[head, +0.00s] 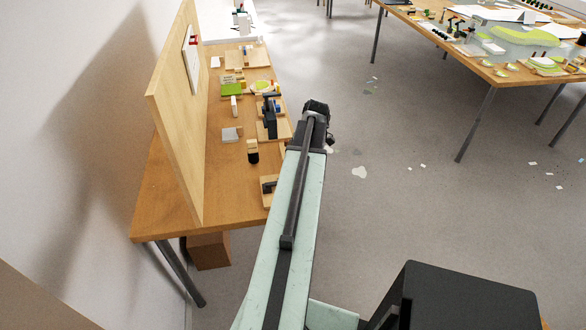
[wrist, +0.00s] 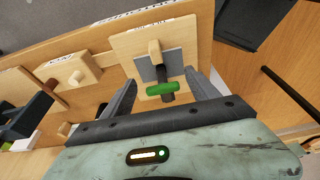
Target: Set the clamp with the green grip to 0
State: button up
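The clamp's green grip (wrist: 162,88) shows in the wrist view as a short bar on a dark stem. Behind it are a grey plate (wrist: 173,61) and an upright wooden piece (wrist: 154,47), on a light wooden board (wrist: 128,43). My gripper (wrist: 160,80) is open, with one dark finger to each side of the green grip in the picture. I cannot tell whether either finger touches it. In the head view my gripper (head: 316,112) is at the right edge of the workbench, and I cannot make out the green grip there. No setting can be read.
The workbench (head: 170,205) carries several boards and small parts, with an upright wooden panel (head: 175,110) on its left. Another wooden fixture (wrist: 75,78) stands left of the clamp in the wrist view. Open floor (head: 400,130) lies to the right, before a second table (head: 480,68).

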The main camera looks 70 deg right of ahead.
jog(key=p+v, duration=0.7)
jog(key=shift+r, duration=0.35)
jog(key=shift+s, duration=0.1)
